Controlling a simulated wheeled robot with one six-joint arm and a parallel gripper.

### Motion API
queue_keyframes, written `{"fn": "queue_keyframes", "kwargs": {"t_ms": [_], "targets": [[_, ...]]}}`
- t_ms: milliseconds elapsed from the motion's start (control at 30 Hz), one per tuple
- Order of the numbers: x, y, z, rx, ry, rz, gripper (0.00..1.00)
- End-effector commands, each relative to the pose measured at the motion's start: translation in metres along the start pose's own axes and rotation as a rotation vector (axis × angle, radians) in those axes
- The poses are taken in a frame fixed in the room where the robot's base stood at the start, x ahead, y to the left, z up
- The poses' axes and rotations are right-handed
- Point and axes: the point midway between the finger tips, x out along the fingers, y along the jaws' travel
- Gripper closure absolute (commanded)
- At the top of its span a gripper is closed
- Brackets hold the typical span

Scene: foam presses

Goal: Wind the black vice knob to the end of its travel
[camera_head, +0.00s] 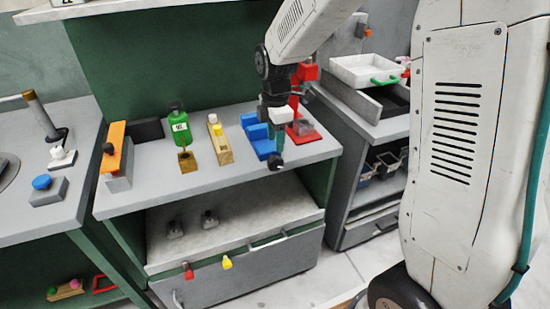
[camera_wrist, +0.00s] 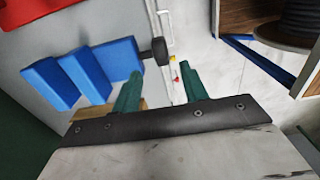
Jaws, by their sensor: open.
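The blue vice (camera_head: 262,145) stands near the front edge of the grey bench; its blue blocks (camera_wrist: 50,84) fill the left of the wrist view. The black vice knob (camera_wrist: 160,50) sticks out from the vice's front end, past the bench edge. In the head view the knob (camera_head: 275,163) shows at the front of the vice, just below my gripper (camera_head: 279,141). In the wrist view my gripper (camera_wrist: 160,82) has its two green fingers apart with nothing between them. The knob is in line with the gap, beyond the fingertips, with no contact visible.
A red press (camera_head: 303,130) stands close right of the vice. An open drawer (camera_head: 260,262) with red and yellow handles lies below.

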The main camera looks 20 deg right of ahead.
Motion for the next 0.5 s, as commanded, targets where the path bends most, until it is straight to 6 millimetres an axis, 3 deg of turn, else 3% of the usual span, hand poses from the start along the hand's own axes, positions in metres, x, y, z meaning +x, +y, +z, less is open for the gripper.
{"fn": "queue_keyframes", "kwargs": {"t_ms": [300, 500], "targets": [[0.048, -0.001, -0.001, -0.001, 0.000, -0.004, 0.56], [0.069, -0.001, 0.000, 0.001, 0.000, -0.002, 0.56]]}}
